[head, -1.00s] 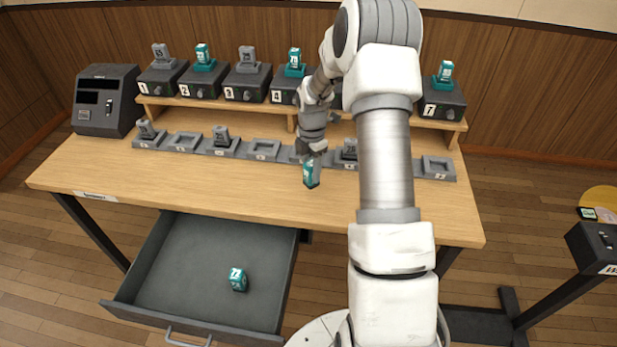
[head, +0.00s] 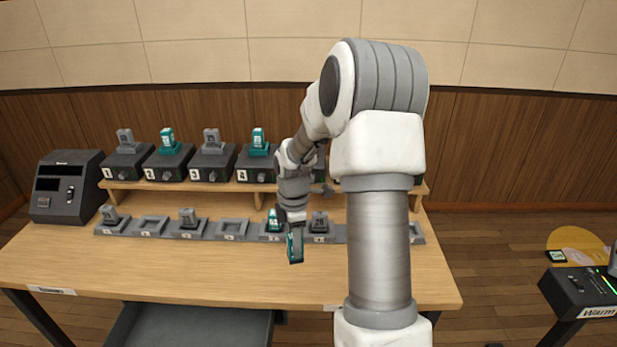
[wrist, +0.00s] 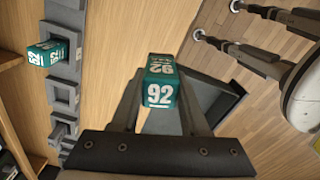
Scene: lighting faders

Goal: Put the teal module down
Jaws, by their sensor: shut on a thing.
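My gripper (head: 294,232) is shut on a teal module (head: 295,247) marked 92. It holds the module above the wooden tabletop, in front of the row of grey holders. In the wrist view the held module (wrist: 160,94) sits between both fingers, with the table and the open drawer below it. Another teal module (head: 273,221) stands in a holder just behind my gripper, and it also shows in the wrist view (wrist: 47,53). On the back shelf, teal modules stand on the black boxes numbered 2 (head: 168,140) and 4 (head: 259,142).
Holders 2 (head: 150,225) and 4 (head: 232,229) are empty; 1 and 3 hold grey modules. The front tabletop (head: 180,270) is clear. The drawer (head: 190,325) is open, its inside mostly cut off. A Warm-labelled box (head: 583,295) stands at right. My arm hides part of the shelf.

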